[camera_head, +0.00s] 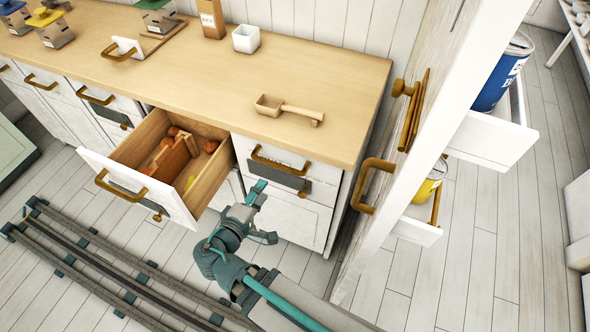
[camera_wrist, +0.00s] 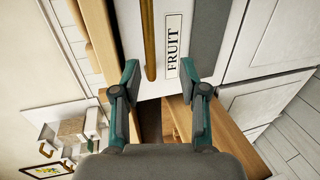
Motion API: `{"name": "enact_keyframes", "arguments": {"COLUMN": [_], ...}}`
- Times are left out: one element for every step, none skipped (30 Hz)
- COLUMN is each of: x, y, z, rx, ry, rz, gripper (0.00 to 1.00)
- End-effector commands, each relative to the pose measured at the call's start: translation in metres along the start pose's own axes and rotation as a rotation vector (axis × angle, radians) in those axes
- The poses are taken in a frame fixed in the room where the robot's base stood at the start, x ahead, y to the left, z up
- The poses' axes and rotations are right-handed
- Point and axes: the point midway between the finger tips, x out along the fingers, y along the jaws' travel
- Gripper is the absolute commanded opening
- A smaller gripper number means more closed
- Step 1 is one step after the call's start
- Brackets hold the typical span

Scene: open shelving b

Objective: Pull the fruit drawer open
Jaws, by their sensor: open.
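The fruit drawer (camera_head: 320,169) is the white drawer under the right end of the wooden counter. It looks shut in its cabinet. It has a brass bar handle (camera_head: 283,162) and a dark panel below it. In the wrist view its FRUIT label (camera_wrist: 172,54) and its handle (camera_wrist: 149,42) show up close, turned sideways. My gripper (camera_head: 260,188) is in front of the left part of this drawer. In the wrist view my gripper (camera_wrist: 165,82) has its fingers spread wide, with nothing between them. The fingers look apart from the handle.
An open drawer (camera_head: 140,185) juts out just left of my gripper, with several reddish round things and wooden pieces inside. A wooden scoop (camera_head: 290,110) and a white cup (camera_head: 246,38) stand on the counter. A tall white panel (camera_head: 400,150) with brass handles stands at right.

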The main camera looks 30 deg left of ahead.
Motion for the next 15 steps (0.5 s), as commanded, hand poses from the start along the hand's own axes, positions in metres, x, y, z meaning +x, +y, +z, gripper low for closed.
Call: {"name": "enact_keyframes", "arguments": {"x": [0.000,0.000,0.001,0.002,0.003,0.005,0.008,0.010,0.014,0.018,0.022,0.028,0.033,0.038,0.045], "y": [0.005,0.008,0.011,0.013,0.013,0.013,0.013,0.014,0.014,0.014,0.015,0.015,0.015,0.015,0.016], "z": [-0.001,-0.001,-0.002,-0.002,-0.002,-0.001,-0.001,-0.001,-0.002,-0.002,-0.001,-0.001,-0.001,-0.002,-0.002], "rx": [0.000,0.000,0.003,0.006,0.012,0.017,0.017,0.017,0.017,0.017,0.017,0.017,0.017,0.017,0.017], "ry": [0.003,0.004,0.006,0.006,0.005,0.004,0.003,0.003,0.002,0.002,0.002,0.001,0.001,0.001,0.000], "rz": [0.025,0.039,0.051,0.058,0.060,0.058,0.058,0.058,0.057,0.057,0.057,0.056,0.056,0.055,0.055], "gripper": [0.43,0.43,0.43,0.43,0.43,0.43,0.43,0.43,0.43,0.43,0.43,0.43,0.43,0.43,0.43]}}
